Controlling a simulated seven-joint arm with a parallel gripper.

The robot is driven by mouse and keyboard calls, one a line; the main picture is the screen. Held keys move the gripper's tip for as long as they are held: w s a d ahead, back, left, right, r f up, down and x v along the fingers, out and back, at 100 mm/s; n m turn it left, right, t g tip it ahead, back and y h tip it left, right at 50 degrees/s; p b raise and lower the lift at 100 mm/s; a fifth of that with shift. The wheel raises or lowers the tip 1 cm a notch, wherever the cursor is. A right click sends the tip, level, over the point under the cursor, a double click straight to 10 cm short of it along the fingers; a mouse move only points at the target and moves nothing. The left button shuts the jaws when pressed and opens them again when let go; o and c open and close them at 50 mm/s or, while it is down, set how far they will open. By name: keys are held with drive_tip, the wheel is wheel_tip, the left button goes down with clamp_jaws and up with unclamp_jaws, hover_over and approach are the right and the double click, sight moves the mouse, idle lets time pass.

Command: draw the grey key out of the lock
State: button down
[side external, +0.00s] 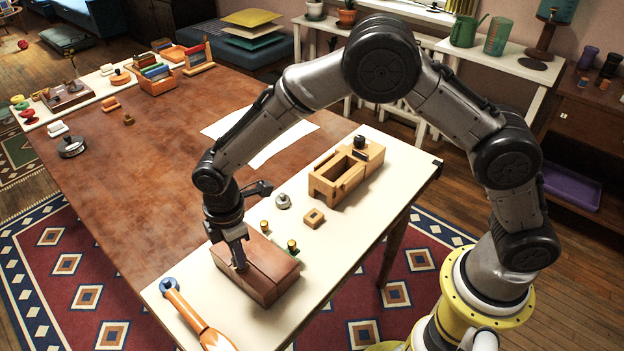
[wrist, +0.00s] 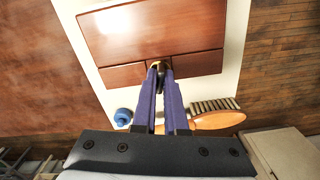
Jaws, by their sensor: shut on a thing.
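A reddish-brown wooden box (side external: 270,283) sits on the cream strip at the table's near side; it fills the top of the wrist view (wrist: 155,35). My gripper (side external: 240,266) points down at the box, and its two fingers (wrist: 160,72) are shut together at the box's edge band. Between the fingertips is a small grey piece of the key (wrist: 161,66), with a bit of brass-coloured lock (wrist: 155,64) beside it. Most of the key and the lock is hidden by the fingers. How deep the key sits in the lock cannot be told.
A wooden brush (side external: 210,335) lies close to the box. Two brass knobs on a green piece (side external: 291,246), a grey weight (side external: 283,201), a small wooden square (side external: 314,218) and a wooden frame block (side external: 335,178) stand behind it. The brown tabletop (side external: 130,180) is largely clear.

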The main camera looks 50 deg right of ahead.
drive_tip(key=shift+r, duration=0.85)
idle(0.6)
drive_tip(key=shift+r, duration=2.15)
